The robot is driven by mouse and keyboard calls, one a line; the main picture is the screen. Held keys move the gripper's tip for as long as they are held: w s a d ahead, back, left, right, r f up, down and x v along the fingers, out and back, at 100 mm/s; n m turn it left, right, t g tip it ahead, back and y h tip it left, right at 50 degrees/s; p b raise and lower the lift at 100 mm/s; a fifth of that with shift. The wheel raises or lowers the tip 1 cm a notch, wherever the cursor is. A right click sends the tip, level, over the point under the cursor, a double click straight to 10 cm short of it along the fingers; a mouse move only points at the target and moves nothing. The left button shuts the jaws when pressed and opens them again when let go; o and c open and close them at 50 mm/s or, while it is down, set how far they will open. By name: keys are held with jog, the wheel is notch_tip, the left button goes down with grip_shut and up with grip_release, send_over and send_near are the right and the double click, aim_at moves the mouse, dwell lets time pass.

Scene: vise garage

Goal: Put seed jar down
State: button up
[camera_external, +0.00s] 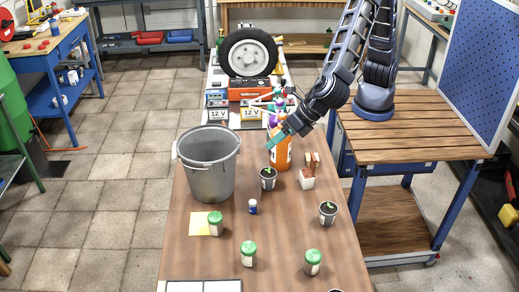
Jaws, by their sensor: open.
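Three small jars with green lids and pale labels stand upright on the wooden table (185,262). One seed jar (215,225) is at the left, on or against a yellow sheet. Another jar (248,256) stands near the front middle, and a third jar (312,264) at the front right. My gripper (271,144) is open, with teal fingers. It is at the upper middle of the table, in front of the orange bottle in the picture. I see no jar between its fingers. The gap between the fingers is too small to see well.
A grey metal bucket (208,180) stands at the table's left edge. An orange bottle (283,158) is close to my gripper. Dark seedling pots (268,180) (327,214), a small blue-and-white container (253,207) and a white pot with brown tops (307,181) stand nearby. Bare wood lies between them.

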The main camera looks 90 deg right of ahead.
jog(key=s+a+f+n+y, duration=0.1)
jog(key=s+a+f+n, duration=0.25)
jog(key=a, duration=0.25)
jog(key=s+a+f+n, duration=0.2)
jog(key=a+f, duration=0.2)
jog(key=a, duration=0.3)
jog(key=n+y, duration=0.2)
jog(key=n, duration=0.3)
send_near(317, 253)
jog(key=w+f, duration=0.1)
jog(key=f, duration=0.1)
jog(key=shift+t, duration=0.3)
jog(key=x, duration=1.1)
jog(key=shift+a+r, duration=0.15)
jog(key=shift+a, duration=0.15)
jog(key=c, duration=1.2)
jog(key=shift+o, duration=0.2)
